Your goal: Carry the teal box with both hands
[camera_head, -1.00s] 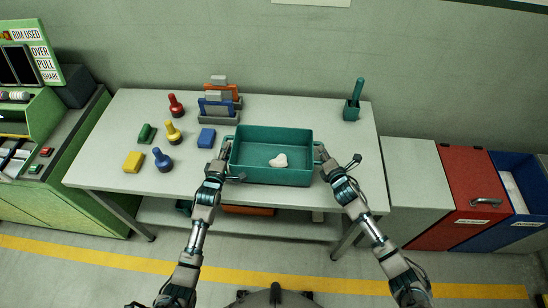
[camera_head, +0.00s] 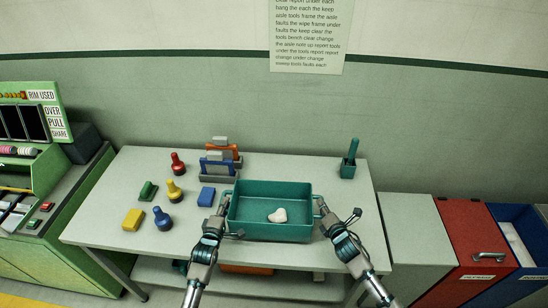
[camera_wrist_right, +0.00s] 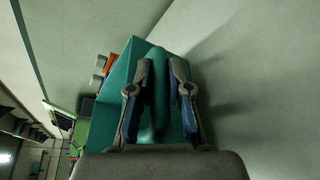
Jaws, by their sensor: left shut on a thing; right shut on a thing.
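The teal box (camera_head: 270,232) is an open tray with side handles, at the front middle of the table (camera_head: 105,215) in the head view. A small whitish lump (camera_head: 277,215) lies inside it. My left gripper (camera_head: 224,208) is shut on the box's left handle. My right gripper (camera_head: 320,206) is shut on the right handle. In the right wrist view, the two fingers (camera_wrist_right: 160,95) stand on either side of the teal handle (camera_wrist_right: 157,95). The box looks level; I cannot tell whether its underside touches the table.
Left of the box are red (camera_head: 178,164), yellow (camera_head: 173,191) and blue (camera_head: 161,219) knobbed pieces, several blocks and a rack (camera_head: 218,165). A teal holder (camera_head: 348,165) stands at the back right. Red (camera_head: 470,235) and blue (camera_head: 515,235) bins are right of the table.

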